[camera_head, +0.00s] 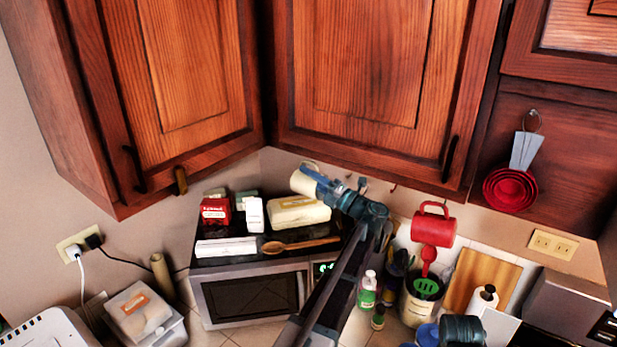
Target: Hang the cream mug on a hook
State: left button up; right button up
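The cream mug (301,183) is up in front of the wall, just under the upper cabinets and above the microwave. My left gripper (318,184) reaches it from the right and appears shut on it; the fingertips are partly hidden against the mug. The mug looks tilted. Small hooks (363,184) show under the cabinet's lower edge, to the right of the mug and partly behind my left wrist. A red mug (433,228) hangs further right. My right gripper (428,334) is only partly in view at the bottom edge, and its fingers cannot be made out.
The microwave (252,300) carries a red box (215,211), a cream container (299,212) and a wooden spoon (300,245). A utensil crock (416,306), a green-labelled bottle (367,290) and a cutting board (482,281) stand right. Red measuring cups (510,190) hang at far right.

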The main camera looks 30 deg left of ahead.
pick_arm(q)
jog(key=b+v, duration=0.2)
jog(key=v, duration=0.5)
jog(key=shift+d, duration=0.3)
